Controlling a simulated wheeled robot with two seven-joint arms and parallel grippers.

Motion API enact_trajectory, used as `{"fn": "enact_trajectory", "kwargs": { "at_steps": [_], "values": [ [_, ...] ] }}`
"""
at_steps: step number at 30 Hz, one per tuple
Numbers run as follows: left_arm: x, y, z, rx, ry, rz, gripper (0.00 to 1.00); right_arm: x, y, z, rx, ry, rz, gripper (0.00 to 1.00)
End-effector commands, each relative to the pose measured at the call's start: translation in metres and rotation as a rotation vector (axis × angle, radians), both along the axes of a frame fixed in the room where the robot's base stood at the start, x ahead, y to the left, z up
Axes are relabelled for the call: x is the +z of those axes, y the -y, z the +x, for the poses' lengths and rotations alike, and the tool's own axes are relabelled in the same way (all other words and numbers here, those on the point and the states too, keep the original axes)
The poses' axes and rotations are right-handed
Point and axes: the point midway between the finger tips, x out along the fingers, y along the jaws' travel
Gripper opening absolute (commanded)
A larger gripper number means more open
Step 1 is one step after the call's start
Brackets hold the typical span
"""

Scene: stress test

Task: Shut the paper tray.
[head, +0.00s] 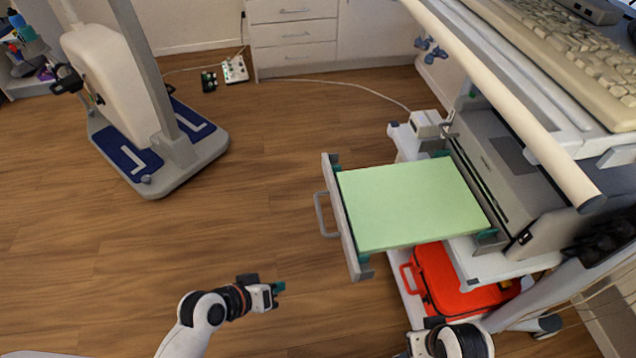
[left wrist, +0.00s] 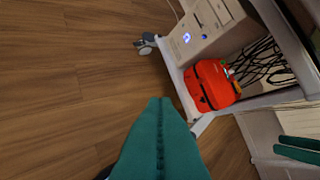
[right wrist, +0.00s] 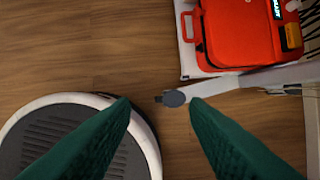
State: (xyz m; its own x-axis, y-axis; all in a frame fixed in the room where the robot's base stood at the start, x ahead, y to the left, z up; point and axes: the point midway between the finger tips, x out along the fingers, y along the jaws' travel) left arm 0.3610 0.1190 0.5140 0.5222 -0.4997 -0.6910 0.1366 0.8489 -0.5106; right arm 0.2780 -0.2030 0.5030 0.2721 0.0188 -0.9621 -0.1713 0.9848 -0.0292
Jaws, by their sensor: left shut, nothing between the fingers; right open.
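The paper tray (head: 340,215) is pulled out to the left from the grey printer on the cart. It holds a stack of pale green paper (head: 412,203), and a grey handle (head: 322,214) is on its front panel. My left gripper (head: 280,287) is below and left of the tray's front, apart from it. In the left wrist view its green fingers (left wrist: 160,110) are together and empty. My right gripper is open in the right wrist view (right wrist: 158,105), with nothing between its fingers. In the head view only part of my right arm shows at the bottom edge.
The cart's lower shelf carries a red case (head: 455,285) under the tray. A cream keyboard (head: 570,45) and a pale rail (head: 510,100) are above the printer (head: 505,160). A standing scale (head: 160,150) is at left. The wooden floor left of the tray is clear.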

Motion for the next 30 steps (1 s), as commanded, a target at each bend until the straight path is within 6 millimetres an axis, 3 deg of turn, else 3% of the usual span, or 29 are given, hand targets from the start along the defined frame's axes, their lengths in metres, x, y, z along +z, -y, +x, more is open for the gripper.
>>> {"fn": "enact_trajectory", "kwargs": {
  "at_steps": [3,5,9,12,20,30],
  "values": [
    [0.041,0.018,0.041,0.113,0.094,-0.326,0.00,0.017,0.001,-0.003,-0.001,0.012,0.000,0.41],
    [0.063,0.018,0.060,0.183,0.124,-0.485,0.00,0.026,0.001,-0.004,-0.002,0.017,0.001,0.41],
    [0.102,0.005,0.094,0.349,0.149,-0.790,0.00,0.043,0.002,-0.008,-0.003,0.025,0.001,0.41],
    [0.117,-0.007,0.110,0.441,0.143,-0.932,0.00,0.052,0.002,-0.011,-0.003,0.028,0.001,0.41],
    [0.128,-0.015,0.130,0.520,0.133,-1.045,0.00,0.053,0.002,-0.011,-0.004,0.025,0.000,0.41],
    [0.129,0.019,0.186,0.517,0.133,-1.042,0.00,0.012,0.000,-0.002,-0.001,0.003,0.000,0.41]
  ]
}}
